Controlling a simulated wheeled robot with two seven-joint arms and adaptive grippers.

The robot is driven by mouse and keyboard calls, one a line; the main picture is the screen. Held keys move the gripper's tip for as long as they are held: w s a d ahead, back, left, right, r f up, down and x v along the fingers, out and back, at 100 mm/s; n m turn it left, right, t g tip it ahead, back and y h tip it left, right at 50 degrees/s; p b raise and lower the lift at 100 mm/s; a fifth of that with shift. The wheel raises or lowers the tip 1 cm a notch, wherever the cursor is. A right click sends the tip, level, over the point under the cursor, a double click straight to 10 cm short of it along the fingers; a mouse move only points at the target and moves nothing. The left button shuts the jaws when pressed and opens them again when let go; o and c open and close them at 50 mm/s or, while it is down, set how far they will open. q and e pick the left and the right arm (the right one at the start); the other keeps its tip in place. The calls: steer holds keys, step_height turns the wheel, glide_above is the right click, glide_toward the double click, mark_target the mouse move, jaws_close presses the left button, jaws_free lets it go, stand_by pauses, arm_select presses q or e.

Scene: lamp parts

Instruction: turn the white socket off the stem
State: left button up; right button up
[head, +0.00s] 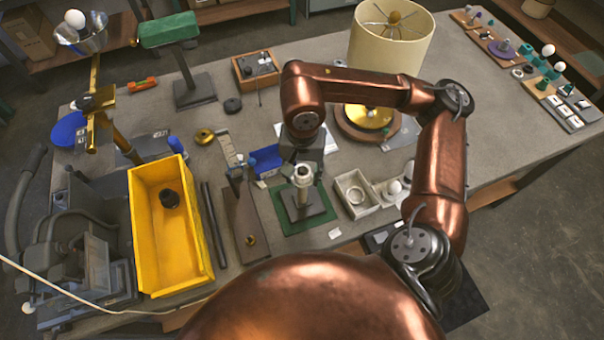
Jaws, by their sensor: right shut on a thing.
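The white socket (303,172) sits at the top of a short upright stem, whose dark square base (301,207) stands on a green mat (318,224) near the middle of the bench. My right gripper (302,163) points down from the copper arm directly over the stem. It is shut on the white socket, and its dark fingers hide part of the socket's upper end. The exact joint between socket and stem is too small to make out. My left gripper does not show.
A yellow bin (146,243) holding a small dark part stands left. A brown board (247,228) lies between it and the mat. A light tray (354,193) is close on the right. A lamp with a cream shade (390,45) stands behind.

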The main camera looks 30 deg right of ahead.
mark_target(302, 168)
steer(key=c, duration=0.3)
steer(key=shift+c, duration=0.2)
steer(key=shift+r+p, duration=0.35)
steer(key=shift+r, duration=0.5)
steer(key=shift+r+p, duration=0.3)
steer(key=shift+r, duration=0.6)
steer(key=shift+r+p, duration=0.9)
steer(key=shift+r, duration=1.1)
